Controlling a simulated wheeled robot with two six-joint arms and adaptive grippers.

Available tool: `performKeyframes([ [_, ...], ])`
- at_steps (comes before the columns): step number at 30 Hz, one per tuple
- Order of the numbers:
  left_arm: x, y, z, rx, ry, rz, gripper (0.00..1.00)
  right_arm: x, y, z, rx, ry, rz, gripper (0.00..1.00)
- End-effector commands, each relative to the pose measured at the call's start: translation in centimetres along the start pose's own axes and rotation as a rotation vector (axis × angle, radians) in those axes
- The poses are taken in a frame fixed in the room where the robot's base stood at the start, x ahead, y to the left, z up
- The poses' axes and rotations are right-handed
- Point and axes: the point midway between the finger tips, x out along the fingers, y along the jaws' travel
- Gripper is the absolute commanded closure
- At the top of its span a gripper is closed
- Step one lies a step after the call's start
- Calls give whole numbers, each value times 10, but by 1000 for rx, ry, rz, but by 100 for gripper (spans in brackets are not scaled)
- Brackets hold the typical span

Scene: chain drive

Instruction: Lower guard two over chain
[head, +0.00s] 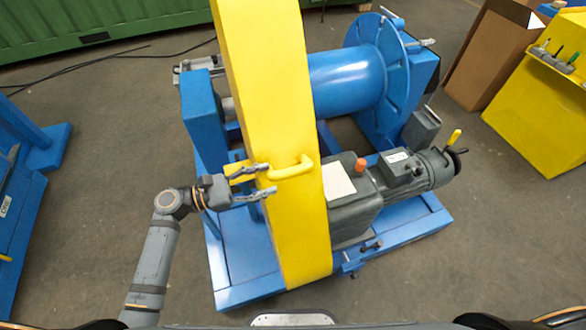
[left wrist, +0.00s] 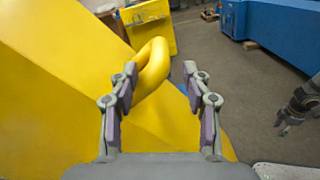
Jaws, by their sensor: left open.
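The guard is a long yellow cover (head: 265,80) running from the top edge of the head view down to the blue base. It also fills the left of the left wrist view (left wrist: 50,90). Its yellow loop handle (head: 292,169) is on its face. My left gripper (head: 268,181) is open at the left of the handle. In the left wrist view the handle (left wrist: 156,62) is close to the left finger of my left gripper (left wrist: 160,70), and the jaws are not closed on it. No chain shows. A grey gripper, seemingly my right one (left wrist: 297,105), shows small at the right edge.
A blue drum (head: 345,82) and a grey motor (head: 405,170) with a handwheel stand on the blue frame (head: 245,265) right of the guard. A cardboard box (head: 490,55) and a yellow cabinet (head: 545,105) are at the right. Floor is clear at the lower right.

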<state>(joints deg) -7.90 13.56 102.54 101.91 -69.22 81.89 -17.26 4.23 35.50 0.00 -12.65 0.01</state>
Motion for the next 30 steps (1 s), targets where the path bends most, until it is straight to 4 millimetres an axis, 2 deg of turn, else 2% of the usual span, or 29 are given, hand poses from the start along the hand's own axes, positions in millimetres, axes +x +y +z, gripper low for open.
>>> performKeyframes([
  [3,28,2,5,-1,-8,3,51,-9,2,-1,-1,0,2,60],
  [9,64,1,2,-1,-3,2,51,-17,8,-2,-4,0,8,60],
  [14,77,1,1,0,0,1,51,-19,10,-2,-5,0,11,60],
  [22,78,0,-1,1,2,1,51,-18,10,-2,-4,1,10,60],
  [30,78,0,-1,1,2,1,88,-18,4,-3,-1,2,3,60],
])
